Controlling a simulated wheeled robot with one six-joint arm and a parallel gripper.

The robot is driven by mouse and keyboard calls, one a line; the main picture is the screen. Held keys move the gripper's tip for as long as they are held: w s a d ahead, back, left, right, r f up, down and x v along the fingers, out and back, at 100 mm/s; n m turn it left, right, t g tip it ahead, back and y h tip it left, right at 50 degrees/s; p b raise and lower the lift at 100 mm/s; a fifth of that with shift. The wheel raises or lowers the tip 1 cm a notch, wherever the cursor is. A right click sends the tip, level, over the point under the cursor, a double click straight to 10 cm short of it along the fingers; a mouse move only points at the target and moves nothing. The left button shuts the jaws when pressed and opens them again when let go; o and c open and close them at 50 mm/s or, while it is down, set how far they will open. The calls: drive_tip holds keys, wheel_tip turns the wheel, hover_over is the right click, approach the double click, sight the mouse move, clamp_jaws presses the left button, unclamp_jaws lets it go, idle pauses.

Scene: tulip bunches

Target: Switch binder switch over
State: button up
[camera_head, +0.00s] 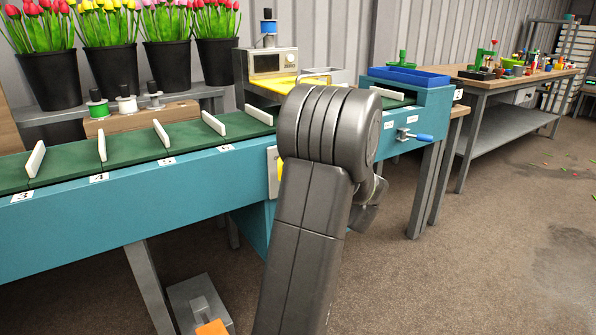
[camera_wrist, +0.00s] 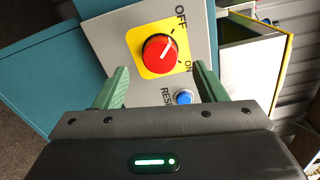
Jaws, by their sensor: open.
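The binder switch is a red round knob (camera_wrist: 153,49) on a yellow plate (camera_wrist: 136,38) fixed to a light grey panel (camera_wrist: 104,31), seen in the wrist view. The white line on the knob points up and right, toward the OFF mark; ON is printed lower right. My gripper (camera_wrist: 160,68) is open, its green fingers on either side of the lower part of the plate, with nothing between them gripped. Whether the fingers touch the panel I cannot tell. In the head view my arm hides the knob and most of my gripper.
A blue reset button (camera_wrist: 183,97) sits below the knob, close to the right finger. The teal conveyor bench (camera_head: 100,225) with a green belt runs across the head view. A blue-handled lever (camera_head: 417,136) sticks out of its right end. Open floor (camera_head: 480,260) lies right.

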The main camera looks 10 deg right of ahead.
drive_tip(key=p+v, duration=0.1)
drive_tip(key=v, duration=0.8)
drive_tip(key=shift+p, duration=0.3)
drive_tip(key=shift+w+a, duration=0.1)
drive_tip(key=b+x, duration=0.3)
drive_tip(key=x, duration=1)
drive_tip(key=shift+w, duration=0.3)
drive_tip(key=shift+s, duration=0.1)
drive_tip(key=p+v, duration=0.3)
drive_tip(key=v, duration=1.1)
drive_tip(key=w+a+m+p, duration=0.2)
drive_tip(key=w+m+p, duration=0.4)
drive_tip(key=p, duration=0.5)
drive_tip(key=w+a+m+p, duration=0.2)
drive_tip(key=w+m+p, duration=0.5)
drive_tip(key=m+p, duration=0.3)
drive_tip(key=shift+w+a+r+p, duration=0.2)
drive_tip(key=shift+a+r+p, duration=0.15)
drive_tip(key=shift+p, duration=0.55)
